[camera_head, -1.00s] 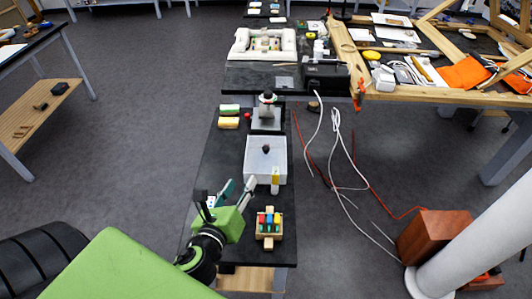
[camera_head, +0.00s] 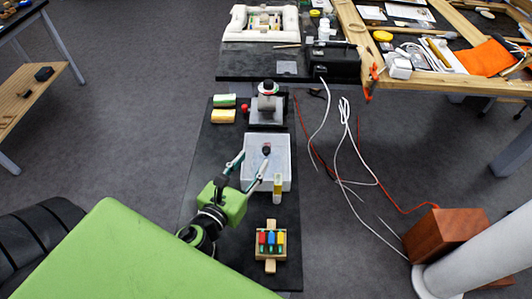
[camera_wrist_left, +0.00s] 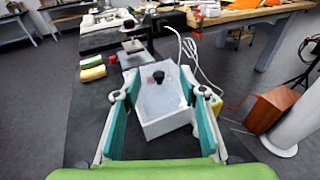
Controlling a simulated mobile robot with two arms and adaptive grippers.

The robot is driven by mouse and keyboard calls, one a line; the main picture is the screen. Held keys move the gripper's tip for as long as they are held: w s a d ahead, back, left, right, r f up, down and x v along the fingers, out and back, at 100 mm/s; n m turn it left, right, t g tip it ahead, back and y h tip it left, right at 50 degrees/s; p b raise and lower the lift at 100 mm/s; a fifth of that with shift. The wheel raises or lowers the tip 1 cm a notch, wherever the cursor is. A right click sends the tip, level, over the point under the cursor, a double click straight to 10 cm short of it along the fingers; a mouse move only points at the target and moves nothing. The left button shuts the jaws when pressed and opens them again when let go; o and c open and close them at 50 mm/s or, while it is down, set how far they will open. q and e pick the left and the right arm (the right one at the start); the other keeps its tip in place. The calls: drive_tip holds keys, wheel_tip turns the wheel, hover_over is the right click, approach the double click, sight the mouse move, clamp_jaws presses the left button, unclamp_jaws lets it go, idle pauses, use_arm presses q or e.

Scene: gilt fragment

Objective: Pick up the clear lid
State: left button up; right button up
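A white rectangular box (camera_head: 280,177) stands on the black bench. A dark knob (camera_head: 267,149) shows at its middle, with a clear lid (camera_wrist_left: 163,99) faintly visible around the knob in the left wrist view. The lid's edges are hard to make out. My left gripper (camera_head: 250,166) is open and empty, at the near left part of the box. In the left wrist view its two teal-padded fingers (camera_wrist_left: 161,107) spread on either side of the box, with the knob beyond the fingertips. My right gripper is not in view.
A yellow-labelled bottle (camera_head: 277,188) stands at the box's near right. A wooden rack with coloured pieces (camera_head: 270,243) lies nearer. A grey stand (camera_head: 267,105) is behind the box, with two sponges (camera_head: 223,108) to its left.

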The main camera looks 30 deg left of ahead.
use_arm(q)
drive_tip(key=b, duration=0.5)
approach(264, 153)
drive_tip(key=d, duration=0.1)
drive_tip(key=w+p, duration=0.1)
drive_tip(key=w, duration=0.1)
drive_tip(key=w+p, duration=0.1)
drive_tip(key=w, duration=0.2)
drive_tip(key=shift+w+a+f, duration=0.15)
drive_tip(key=shift+a+f, duration=0.05)
drive_tip(key=shift+a, duration=0.05)
drive_tip(key=shift+w+f, duration=0.15)
drive_tip(key=shift+w, duration=0.35)
drive_tip(key=shift+w+a+p, duration=0.1)
drive_tip(key=shift+w+p, duration=0.15)
drive_tip(key=shift+p, duration=0.1)
drive_tip(key=w, duration=0.3)
drive_tip(key=w+p, duration=0.1)
drive_tip(key=shift+w+a+f, duration=0.3)
drive_tip(key=shift+a+f, duration=0.05)
drive_tip(key=shift+s, duration=0.1)
drive_tip(key=shift+c, duration=1)
clamp_jaws()
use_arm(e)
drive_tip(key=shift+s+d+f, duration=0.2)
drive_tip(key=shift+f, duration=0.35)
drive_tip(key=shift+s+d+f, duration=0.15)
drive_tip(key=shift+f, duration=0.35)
